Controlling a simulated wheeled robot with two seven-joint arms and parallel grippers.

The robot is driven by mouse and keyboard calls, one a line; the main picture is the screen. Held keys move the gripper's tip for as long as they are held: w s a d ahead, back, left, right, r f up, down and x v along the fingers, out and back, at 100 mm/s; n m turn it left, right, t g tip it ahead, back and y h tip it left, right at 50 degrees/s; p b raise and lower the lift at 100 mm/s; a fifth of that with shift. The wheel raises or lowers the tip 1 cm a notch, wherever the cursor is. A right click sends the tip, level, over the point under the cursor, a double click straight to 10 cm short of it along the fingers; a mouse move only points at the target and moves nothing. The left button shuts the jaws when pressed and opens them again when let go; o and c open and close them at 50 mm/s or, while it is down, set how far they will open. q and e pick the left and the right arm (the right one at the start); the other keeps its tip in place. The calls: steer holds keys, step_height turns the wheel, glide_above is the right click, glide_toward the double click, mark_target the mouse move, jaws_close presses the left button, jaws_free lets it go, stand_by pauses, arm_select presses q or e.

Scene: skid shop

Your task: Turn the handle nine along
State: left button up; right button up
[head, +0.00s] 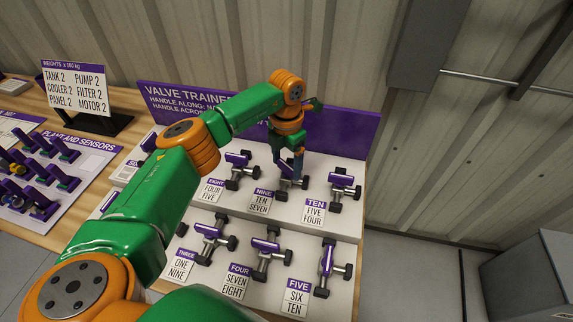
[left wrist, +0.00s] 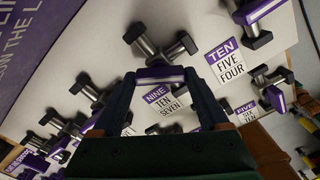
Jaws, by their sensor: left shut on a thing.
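The handle of valve nine (left wrist: 160,73) is a purple bar between the fingertips of my left gripper (left wrist: 155,82) in the left wrist view. In the head view my left gripper (head: 295,172) reaches down onto valve nine (head: 285,184) from behind, shut on its handle. The fingers partly hide the handle, so I cannot tell its exact angle to the pipe. The label for nine (head: 262,201) reads "TEN SEVEN" and lies in front of the valve. My right gripper is not in view.
Valve eight (head: 238,170) and valve ten (head: 341,188) flank valve nine. Valves three (head: 212,242), four (head: 268,258) and five (head: 326,268) stand on the lower step. The purple valve trainer sign (head: 345,130) rises behind. A plant and sensors board (head: 75,190) lies left.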

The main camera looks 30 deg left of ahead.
mark_target(287, 165)
arm_select(q)
steer(key=m+b, duration=0.1)
steer(key=m, duration=0.4)
steer(key=shift+w+m, duration=0.1)
steer(key=shift+m, duration=0.2)
steer(key=m, duration=0.5)
steer(key=shift+m+b, duration=0.3)
steer(key=shift+m, duration=0.3)
steer(key=o, duration=1.2)
steer(key=shift+o, duration=0.2)
step_height(287, 165, up, 7)
steer(key=shift+d+r+b, duration=0.1)
steer(key=shift+b, duration=0.5)
